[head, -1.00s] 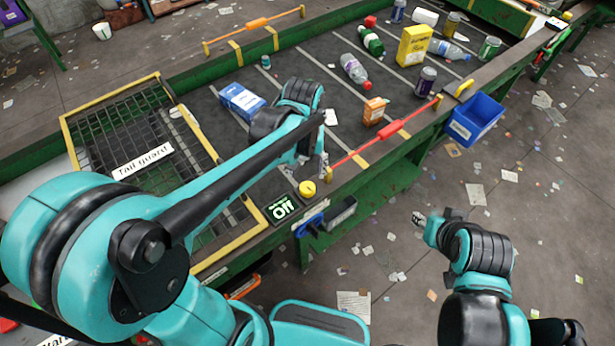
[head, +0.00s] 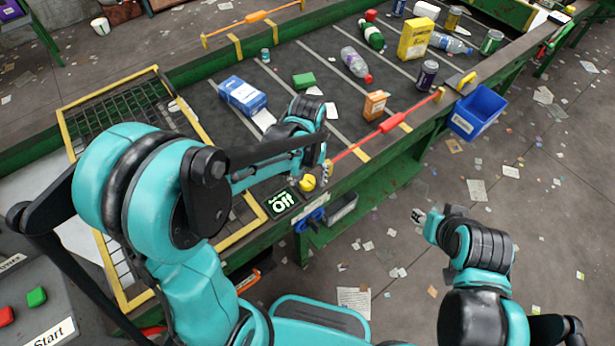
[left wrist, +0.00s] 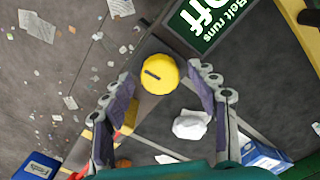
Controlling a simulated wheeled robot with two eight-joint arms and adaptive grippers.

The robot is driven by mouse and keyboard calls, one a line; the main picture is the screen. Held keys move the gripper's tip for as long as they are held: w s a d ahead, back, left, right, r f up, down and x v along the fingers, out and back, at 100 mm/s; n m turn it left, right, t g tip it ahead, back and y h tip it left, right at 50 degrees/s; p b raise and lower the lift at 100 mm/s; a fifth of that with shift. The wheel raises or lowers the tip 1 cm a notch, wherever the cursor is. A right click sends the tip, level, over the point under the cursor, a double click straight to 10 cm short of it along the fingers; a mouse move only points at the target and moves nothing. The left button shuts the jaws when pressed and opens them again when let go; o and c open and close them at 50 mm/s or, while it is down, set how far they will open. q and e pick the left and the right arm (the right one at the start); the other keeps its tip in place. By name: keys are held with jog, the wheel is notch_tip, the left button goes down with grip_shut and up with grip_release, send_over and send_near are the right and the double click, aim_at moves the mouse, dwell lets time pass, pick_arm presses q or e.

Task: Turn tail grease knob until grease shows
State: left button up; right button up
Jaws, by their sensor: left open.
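A round yellow knob (head: 307,183) with a dark slot sits on the belt frame's near edge, beside a dark sign (head: 281,203) reading Off. In the left wrist view the yellow knob (left wrist: 160,73) lies between the fingertips of my open left gripper (left wrist: 162,76); I cannot tell whether they touch it. In the head view my left gripper (head: 326,172) points down just right of the knob, partly hidden by its own wrist. I see no grease around the knob. My right gripper (head: 419,217) is over the floor at the right, too small to judge.
A red and yellow bar (head: 393,122) runs along the belt's near side. A blue and white box (head: 242,96), an orange carton (head: 375,106) and several bottles and cans lie on the belt. A blue bin (head: 477,112) hangs at the near edge. A yellow-framed mesh guard (head: 66,130) is at left.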

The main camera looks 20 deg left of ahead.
pick_arm(q)
jog(key=c, duration=1.2)
jog(key=shift+o, duration=0.2)
jog(key=shift+m, duration=0.4)
jog(key=m, duration=0.4)
jog(key=shift+m, duration=0.3)
jog(key=m, duration=0.4)
jog(key=shift+b, duration=0.3)
jog(key=shift+m, duration=0.3)
jog(key=o, duration=1.2)
jog(key=shift+c, duration=0.2)
